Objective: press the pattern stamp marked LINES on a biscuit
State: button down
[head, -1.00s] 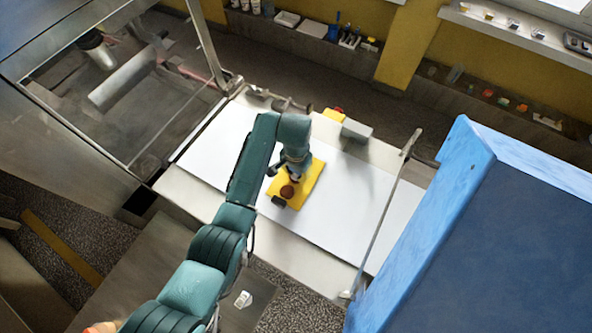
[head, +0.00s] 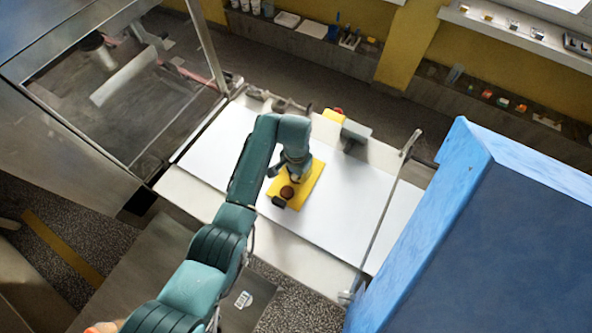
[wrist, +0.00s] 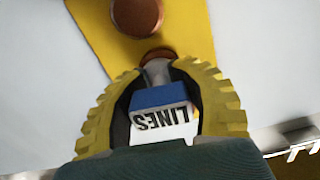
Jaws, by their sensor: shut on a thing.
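My gripper (wrist: 160,72) has yellow ribbed fingers and is shut on the LINES stamp (wrist: 160,96). The stamp has a blue band and a white face with black LINES lettering, upside down in the wrist view. Its grey tip points at a brown round edge (wrist: 157,53), probably a biscuit, mostly hidden behind the stamp; I cannot tell if they touch. Another round brown biscuit (wrist: 137,15) lies farther along the yellow board (wrist: 90,35). In the head view, the board (head: 311,181) lies under my wrist, with one brown biscuit (head: 287,192) showing. The stamp is hidden there.
The board rests on a white belt (head: 350,210). A grey box (head: 355,131) stands behind it, beside a yellow item with a red top (head: 334,114). A metal bar (head: 385,210) crosses the belt to the right, before a large blue housing (head: 480,220).

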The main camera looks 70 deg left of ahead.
dwell(0.3)
notch_tip(320, 180, up, 7)
jog(key=p, duration=0.7)
jog(key=shift+s, duration=0.1)
